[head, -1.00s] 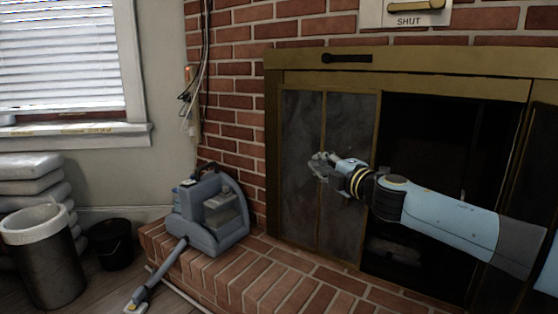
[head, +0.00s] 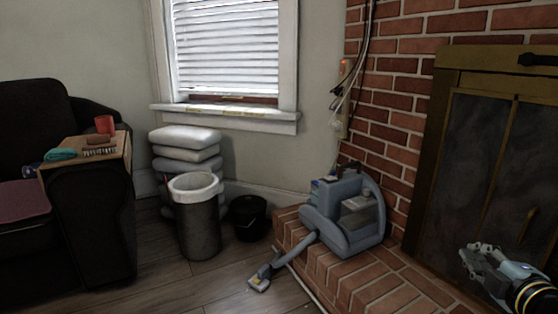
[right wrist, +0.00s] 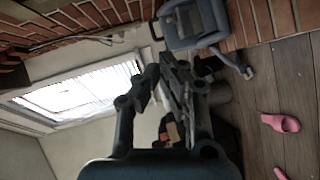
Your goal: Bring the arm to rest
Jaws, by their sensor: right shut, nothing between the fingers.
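My right gripper (head: 484,262) is at the lower right of the head view, in front of the fireplace's dark glass door (head: 478,160). In the right wrist view its fingers (right wrist: 163,75) are shut with nothing between them. The gripper appears clear of the door and of the brick hearth. My left gripper is not in the head view.
A grey-blue carpet cleaner (head: 345,222) stands on the brick hearth (head: 375,285). A bin (head: 198,230), black bucket (head: 248,218) and stacked cushions (head: 186,138) are by the window. Pink shoes (right wrist: 281,122) lie on the floor. A dark armchair (head: 30,110) stands left.

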